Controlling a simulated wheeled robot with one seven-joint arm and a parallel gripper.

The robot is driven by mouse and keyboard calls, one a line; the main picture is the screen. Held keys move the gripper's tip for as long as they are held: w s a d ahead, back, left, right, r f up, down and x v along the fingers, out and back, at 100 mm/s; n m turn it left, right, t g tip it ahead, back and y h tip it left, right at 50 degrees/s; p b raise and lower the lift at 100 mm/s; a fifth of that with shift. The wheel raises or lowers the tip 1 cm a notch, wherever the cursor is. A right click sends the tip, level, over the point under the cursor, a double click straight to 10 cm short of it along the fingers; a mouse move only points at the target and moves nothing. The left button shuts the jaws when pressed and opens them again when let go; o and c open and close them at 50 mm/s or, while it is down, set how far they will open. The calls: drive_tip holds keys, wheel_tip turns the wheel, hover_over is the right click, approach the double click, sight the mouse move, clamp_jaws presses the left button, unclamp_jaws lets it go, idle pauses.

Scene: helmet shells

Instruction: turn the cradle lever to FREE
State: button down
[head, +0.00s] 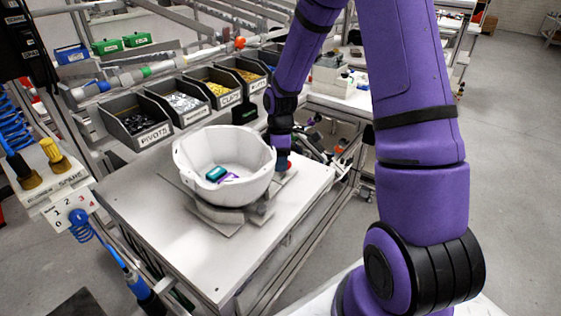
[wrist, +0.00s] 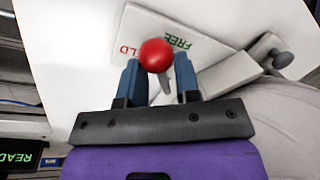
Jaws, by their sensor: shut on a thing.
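The cradle lever ends in a red ball knob (wrist: 155,54) in the wrist view, with a short grey shaft below it. My gripper (wrist: 158,64) is shut on the lever, its blue fingers on either side just under the knob. The knob stands over a label plate (wrist: 208,48) with green FREE and red letters ending in LD; it hides part of the plate, and I cannot tell which word the lever points to. In the head view, my gripper (head: 281,158) is at the right side of the cradle (head: 218,219), mostly behind the white helmet shell (head: 205,158).
The shell holds a teal block (head: 215,174) and a purple piece. The white table (head: 140,215) is clear at the left and front. Labelled parts bins (head: 140,125) line its back edge. A grey knob (wrist: 283,60) shows beside the label plate.

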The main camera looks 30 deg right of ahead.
drive_tip(key=shift+s+a+m, duration=0.2)
drive_tip(key=shift+s+m, duration=0.1)
drive_tip(key=shift+m, duration=0.5)
drive_tip(key=shift+s+a+m, duration=0.15)
drive_tip(key=shift+s+m, duration=0.1)
drive_tip(key=shift+m, duration=0.55)
drive_tip(key=c, duration=0.8)
unclamp_jaws()
drive_tip(key=shift+c, duration=0.2)
drive_tip(key=shift+r, duration=0.15)
wheel_tip(320, 180, up, 10)
drive_tip(key=w+d, duration=0.1)
drive_tip(key=shift+w+d+r, duration=0.2)
drive_tip(key=shift+w+d, duration=0.05)
